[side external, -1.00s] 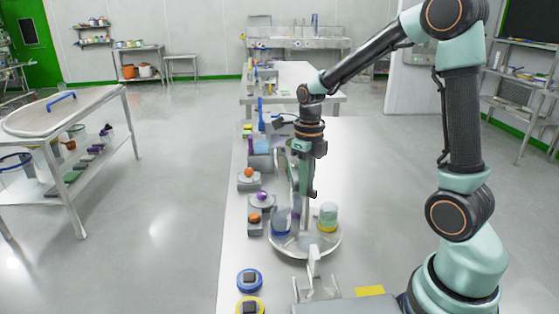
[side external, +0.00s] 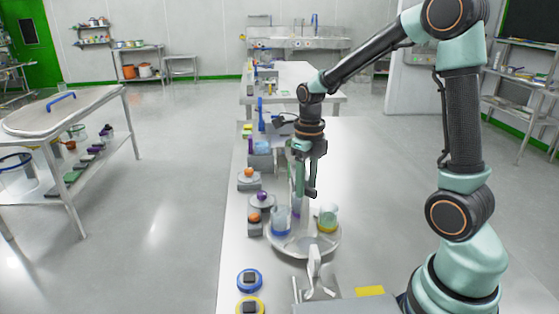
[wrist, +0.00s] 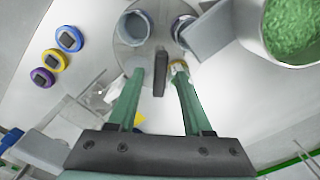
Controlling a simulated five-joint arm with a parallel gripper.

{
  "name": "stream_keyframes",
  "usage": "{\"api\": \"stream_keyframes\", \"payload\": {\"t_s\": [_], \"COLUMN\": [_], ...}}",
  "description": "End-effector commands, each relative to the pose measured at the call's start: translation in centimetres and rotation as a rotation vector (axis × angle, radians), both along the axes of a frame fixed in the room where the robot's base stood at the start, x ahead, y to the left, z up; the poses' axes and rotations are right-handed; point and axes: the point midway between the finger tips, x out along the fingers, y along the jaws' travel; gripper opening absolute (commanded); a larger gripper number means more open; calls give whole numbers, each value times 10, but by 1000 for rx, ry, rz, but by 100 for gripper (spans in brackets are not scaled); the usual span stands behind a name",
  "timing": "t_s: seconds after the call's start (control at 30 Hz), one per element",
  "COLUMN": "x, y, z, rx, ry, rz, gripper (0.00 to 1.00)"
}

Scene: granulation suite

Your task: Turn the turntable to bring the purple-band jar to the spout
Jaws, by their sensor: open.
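The turntable (side external: 298,250) is a round pale plate on the bench, also in the wrist view (wrist: 121,55). A blue-band jar (side external: 281,222) stands at its left and a yellow-band jar (side external: 327,217) at its right. In the wrist view a third jar (wrist: 183,27) stands at the upper right of the plate. It looks purple-banded, but the grey spout-like piece (wrist: 208,32) beside it partly hides it. My gripper (wrist: 160,75) is open above the turntable. A dark upright piece (wrist: 159,73) shows between its fingers; I cannot tell if they touch it.
A container of green granules (wrist: 292,28) is close by at the upper right of the wrist view. Blue (side external: 250,280) and yellow (side external: 250,305) pucks lie front left, with a purple one (wrist: 42,77). Knobbed grey blocks (side external: 249,180) line the bench's left edge.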

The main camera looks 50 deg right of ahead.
Motion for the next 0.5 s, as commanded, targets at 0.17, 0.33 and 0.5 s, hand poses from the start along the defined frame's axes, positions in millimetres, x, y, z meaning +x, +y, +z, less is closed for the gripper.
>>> {"api": "stream_keyframes", "payload": {"t_s": [0.17,0.33,0.5], "x": [1,1,1], "y": [0,0,0], "z": [17,50,84], "rx": [-1,-2,-2], "ry": [-4,-8,-6], "rz": [0,0,0], "gripper": [50,50,50]}}
